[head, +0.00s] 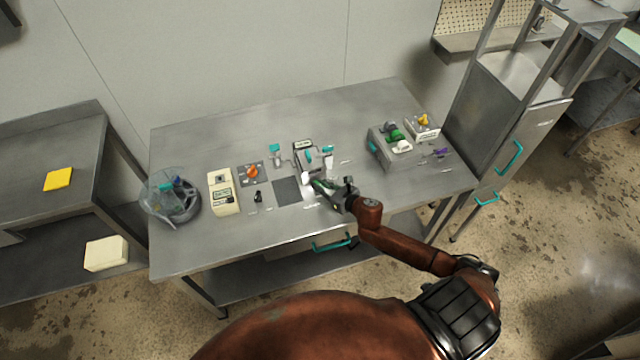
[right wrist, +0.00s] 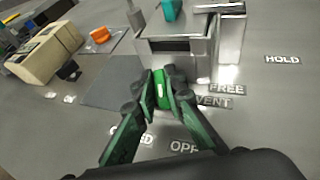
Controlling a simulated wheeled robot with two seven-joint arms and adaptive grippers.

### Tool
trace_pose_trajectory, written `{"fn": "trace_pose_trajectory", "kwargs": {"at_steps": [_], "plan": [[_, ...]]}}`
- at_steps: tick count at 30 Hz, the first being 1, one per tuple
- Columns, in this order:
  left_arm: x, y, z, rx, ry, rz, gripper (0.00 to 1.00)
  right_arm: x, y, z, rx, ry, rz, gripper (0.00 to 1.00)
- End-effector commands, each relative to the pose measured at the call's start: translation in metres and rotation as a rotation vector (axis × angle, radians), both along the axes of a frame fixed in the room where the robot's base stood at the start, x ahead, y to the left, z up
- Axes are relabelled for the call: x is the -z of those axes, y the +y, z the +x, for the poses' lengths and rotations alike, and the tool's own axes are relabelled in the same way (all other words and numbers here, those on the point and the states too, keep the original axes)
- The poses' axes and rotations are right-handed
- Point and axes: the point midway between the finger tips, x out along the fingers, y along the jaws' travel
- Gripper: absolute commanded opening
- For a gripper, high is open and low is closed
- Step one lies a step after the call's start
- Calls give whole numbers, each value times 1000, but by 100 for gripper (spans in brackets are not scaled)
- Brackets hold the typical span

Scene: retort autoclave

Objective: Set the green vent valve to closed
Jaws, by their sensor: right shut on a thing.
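The green vent valve (right wrist: 160,88) shows in the right wrist view as a bright green handle between my right gripper's fingertips. My right gripper (right wrist: 160,94) is shut on it. The fingers cover its sides, so its exact angle is hard to tell. A VENT label (right wrist: 213,102) lies right of it, and an OPEN label (right wrist: 186,146) and a partly covered label ending in "ED" (right wrist: 143,138) lie nearer. In the head view my right gripper (head: 328,187) is at the front of the small metal chamber (head: 312,158). My left gripper is in neither view.
A grey box (head: 397,152) with green and white controls stands right. The table's back strip is clear.

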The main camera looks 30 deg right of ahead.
Motion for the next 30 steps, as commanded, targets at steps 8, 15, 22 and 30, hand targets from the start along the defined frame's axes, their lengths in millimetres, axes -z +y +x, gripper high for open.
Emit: {"fn": "trace_pose_trajectory", "kwargs": {"at_steps": [8,15,22,30], "plan": [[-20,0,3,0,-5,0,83,-3,3,0,258,0,5,0],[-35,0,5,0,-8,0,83,-4,5,1,486,0,3,0],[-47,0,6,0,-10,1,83,-3,5,2,696,-1,3,0],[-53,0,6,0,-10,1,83,-2,6,2,893,0,2,0]]}}
